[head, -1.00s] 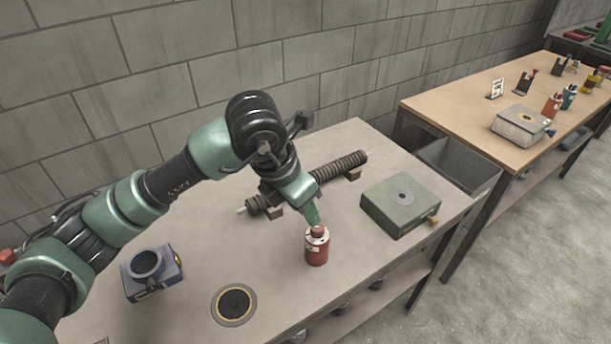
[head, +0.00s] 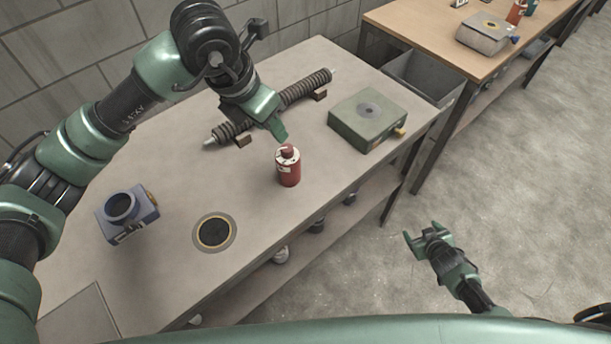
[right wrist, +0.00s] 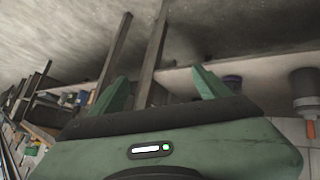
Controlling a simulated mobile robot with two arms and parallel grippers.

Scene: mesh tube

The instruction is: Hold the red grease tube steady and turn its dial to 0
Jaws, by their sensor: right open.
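The red grease tube (head: 289,173) stands upright on the workbench (head: 330,215), with a pale band and a red cap at its top. The dial's reading is too small to make out. My left gripper (head: 279,131) points down at the cap from behind; I cannot tell whether it touches the tube or whether its jaws are apart. My right gripper (head: 426,236) is open and empty, out over the floor to the right of the bench and away from the tube. Its two spread fingers also show in the right wrist view (right wrist: 160,88).
A ribbed rod (head: 290,95) lies behind the tube, and a green box (head: 367,120) stands to its right. A blue block (head: 127,214) and a dark round disc (head: 214,232) are at left. A grey bin (head: 422,75) and second table (head: 425,22) stand beyond.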

